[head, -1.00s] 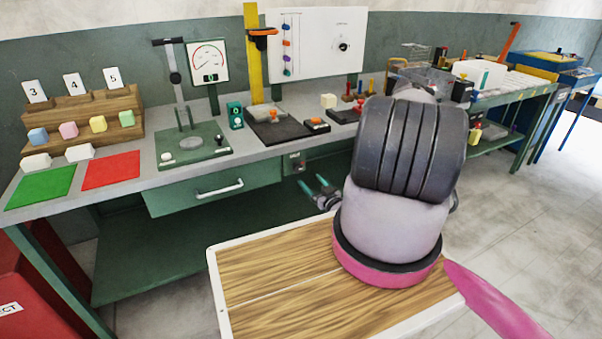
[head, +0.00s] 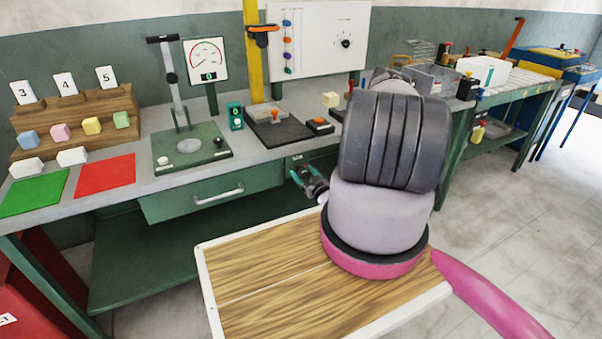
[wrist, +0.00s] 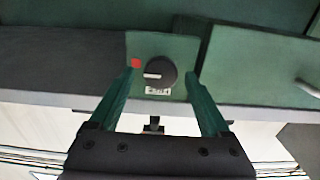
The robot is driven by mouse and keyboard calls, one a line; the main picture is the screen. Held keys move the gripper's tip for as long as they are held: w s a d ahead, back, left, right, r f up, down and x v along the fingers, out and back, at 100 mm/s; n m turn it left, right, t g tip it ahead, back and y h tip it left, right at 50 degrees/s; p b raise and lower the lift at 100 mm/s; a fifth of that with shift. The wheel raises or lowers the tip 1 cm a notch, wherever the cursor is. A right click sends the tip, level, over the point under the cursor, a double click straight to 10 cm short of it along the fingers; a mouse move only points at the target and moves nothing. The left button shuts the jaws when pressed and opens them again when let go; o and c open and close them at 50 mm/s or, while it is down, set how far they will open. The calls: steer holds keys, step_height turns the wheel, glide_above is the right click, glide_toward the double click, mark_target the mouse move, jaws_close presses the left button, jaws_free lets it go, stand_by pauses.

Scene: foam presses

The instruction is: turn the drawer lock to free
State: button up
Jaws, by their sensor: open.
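The drawer lock shows in the wrist view as a round dark knob (wrist: 160,73) with a pale pointer line toward the left, on a green plate (wrist: 184,46). A red mark (wrist: 135,63) is at the plate's upper left, and a small label (wrist: 158,90) sits below the knob. My gripper (wrist: 160,85) is open, its two green fingers on either side of the knob in the picture; I cannot tell whether they touch it. In the head view my gripper (head: 306,178) is at the bench front, right of the green drawer (head: 212,195), and hides most of the lock.
The drawer's handle (head: 218,194) projects at the front; it also shows at the right of the wrist view (wrist: 308,88). The bench top (head: 130,185) carries a press, blocks and coloured mats. My wooden-topped base is close to the bench front.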

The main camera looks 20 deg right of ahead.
steer(key=shift+c, duration=0.3)
jaws_close()
steer(key=shift+n, duration=0.4)
steer(key=n, duration=0.3)
steer(key=shift+a+n, duration=0.1)
steer(key=shift+n, duration=0.2)
steer(key=n, duration=0.4)
steer(key=shift+a+f+n, duration=0.1)
steer(key=shift+n, duration=0.2)
steer(key=n, duration=0.4)
steer(key=shift+f+n, duration=0.1)
steer(key=shift+n, duration=0.2)
steer(key=shift+s+f+n, duration=0.1)
steer(key=shift+n, duration=2)
